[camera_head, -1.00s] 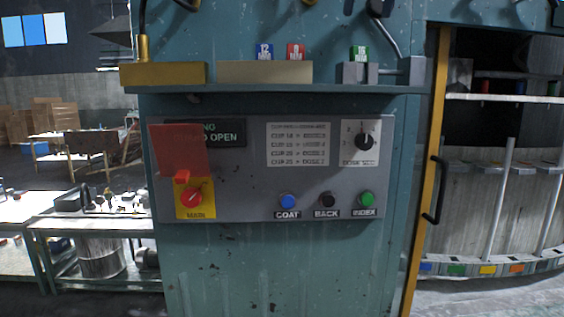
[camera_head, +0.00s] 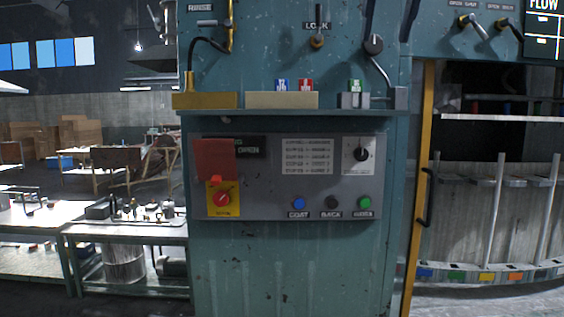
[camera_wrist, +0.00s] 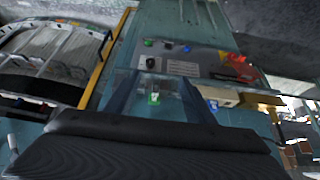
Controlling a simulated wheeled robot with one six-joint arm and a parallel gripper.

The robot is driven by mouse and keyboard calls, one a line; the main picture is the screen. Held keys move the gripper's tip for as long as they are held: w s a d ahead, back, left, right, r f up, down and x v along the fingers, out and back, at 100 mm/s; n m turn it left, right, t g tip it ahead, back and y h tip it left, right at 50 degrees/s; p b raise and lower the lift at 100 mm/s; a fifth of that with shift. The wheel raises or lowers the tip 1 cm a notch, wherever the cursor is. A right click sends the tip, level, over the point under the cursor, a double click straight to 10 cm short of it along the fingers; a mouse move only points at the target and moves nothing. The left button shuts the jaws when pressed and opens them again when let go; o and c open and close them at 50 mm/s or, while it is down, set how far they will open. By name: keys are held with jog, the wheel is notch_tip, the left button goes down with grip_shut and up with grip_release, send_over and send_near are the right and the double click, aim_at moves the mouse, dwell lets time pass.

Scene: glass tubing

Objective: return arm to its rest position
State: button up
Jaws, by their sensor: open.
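My gripper (camera_wrist: 160,88) shows only in the wrist view, as two dark bluish fingers spread apart above a black ribbed body. It is open, with nothing visibly held. Beyond and between the fingers is a green-labelled piece (camera_wrist: 153,98). In the head view the green-labelled piece (camera_head: 355,86) stands in a grey holder on the teal cabinet's shelf (camera_head: 290,112). My arm is not visible in the head view. The wrist view is turned roughly upside down, with the control panel (camera_wrist: 190,62) above the shelf.
The grey control panel (camera_head: 285,205) carries buttons and a red switch (camera_head: 222,199). Blue and red labelled pieces stand in a beige block (camera_head: 282,100). A hose fitting (camera_head: 378,62) hangs above. A yellow post (camera_head: 417,180) edges the rack bay at right; a worktable (camera_head: 125,229) stands left.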

jog(key=w+f+g+b, duration=0.1)
jog(key=w+f, duration=0.3)
jog(key=f, duration=1.3)
jog(key=w+f+g+b, duration=0.1)
jog(key=w+f, duration=0.2)
jog(key=f, duration=1.3)
jog(key=s+f+g, duration=0.1)
jog(key=s+f, duration=0.5)
jog(key=f, duration=0.5)
jog(key=s+f, duration=0.6)
jog(key=f, duration=0.5)
jog(key=s+f+g+b, duration=0.1)
jog(key=s+f, duration=0.5)
jog(key=f, duration=0.5)
jog(key=shift+s+g, duration=0.3)
jog(key=shift+s, duration=0.05)
